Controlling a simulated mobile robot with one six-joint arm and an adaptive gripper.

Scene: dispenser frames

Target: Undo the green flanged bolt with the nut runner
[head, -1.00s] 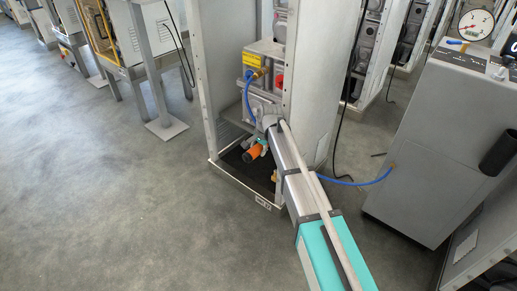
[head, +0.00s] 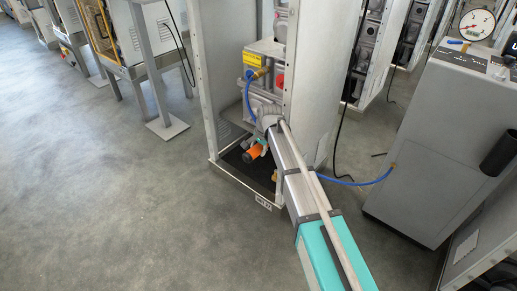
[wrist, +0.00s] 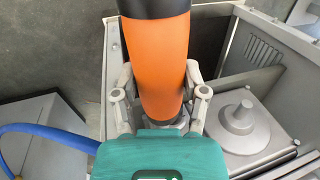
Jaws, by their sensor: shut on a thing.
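My gripper (wrist: 159,92) is shut on the orange nut runner (wrist: 157,60), one finger on each side of its barrel. The tool's black end leaves the top of the wrist view. In the head view the orange nut runner (head: 253,153) shows low inside the open dispenser frame (head: 239,185), tilted, with my gripper (head: 261,144) beside it at the end of my arm. I cannot make out the green flanged bolt in either view. Whether the tool's working end touches anything is hidden.
A grey machine block (head: 264,103) with a yellow label and blue hose sits above the tool in the frame. A grey flanged dome (wrist: 240,120) is right of the gripper. A blue hose (head: 352,183) runs to a grey cabinet (head: 430,145). Floor at left is clear.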

